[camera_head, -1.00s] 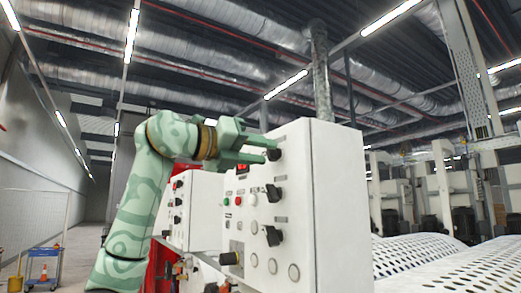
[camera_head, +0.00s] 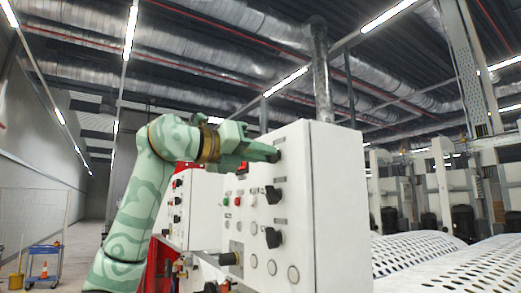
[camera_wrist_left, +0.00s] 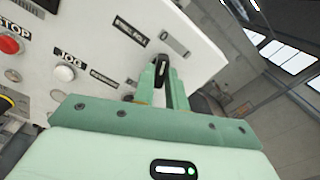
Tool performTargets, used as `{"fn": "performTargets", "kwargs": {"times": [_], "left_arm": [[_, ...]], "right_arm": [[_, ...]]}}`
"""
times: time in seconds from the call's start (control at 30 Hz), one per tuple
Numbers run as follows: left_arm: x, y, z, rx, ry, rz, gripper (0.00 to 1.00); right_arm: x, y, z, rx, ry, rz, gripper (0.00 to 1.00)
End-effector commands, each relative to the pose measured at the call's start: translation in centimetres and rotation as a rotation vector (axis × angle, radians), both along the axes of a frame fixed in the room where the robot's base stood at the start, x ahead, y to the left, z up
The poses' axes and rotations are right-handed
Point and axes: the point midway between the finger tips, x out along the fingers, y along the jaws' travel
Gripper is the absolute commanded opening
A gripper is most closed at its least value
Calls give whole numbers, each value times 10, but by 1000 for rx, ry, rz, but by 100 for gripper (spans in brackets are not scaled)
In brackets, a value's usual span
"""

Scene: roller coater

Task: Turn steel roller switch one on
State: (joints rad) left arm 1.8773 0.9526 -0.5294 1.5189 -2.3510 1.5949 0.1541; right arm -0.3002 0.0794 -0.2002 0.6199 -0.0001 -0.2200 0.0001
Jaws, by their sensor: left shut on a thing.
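The steel roller switch one appears to be the top black rotary knob on the white control panel (camera_head: 336,200). My left gripper (camera_head: 268,152) reaches it from the left, and its fingers are shut on the knob. The knob (camera_wrist_left: 161,72) shows between the two green fingers in the left wrist view, below a dark label (camera_wrist_left: 130,31) too blurred to read fully. In the head view the fingers hide most of the knob. My right gripper is not in view.
Two more black knobs (camera_head: 273,194) and (camera_head: 273,237) sit below on the same panel face, with a red button (camera_head: 237,201) and white buttons to their left. A "JOG" button (camera_wrist_left: 65,72) and red "STOP" button (camera_wrist_left: 10,44) show in the left wrist view. Perforated white rollers (camera_head: 430,255) lie at right.

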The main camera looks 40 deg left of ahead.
Motion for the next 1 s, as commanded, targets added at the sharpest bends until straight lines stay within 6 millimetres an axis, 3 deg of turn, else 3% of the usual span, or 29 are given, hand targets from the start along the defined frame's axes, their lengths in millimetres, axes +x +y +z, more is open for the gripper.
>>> {"fn": "performTargets", "kwargs": {"times": [0.6,1.0], "left_arm": [[0,1,3,522,-147,0,0],[0,1,2,808,-232,0,0]], "right_arm": [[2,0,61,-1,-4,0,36],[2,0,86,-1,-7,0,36]]}}
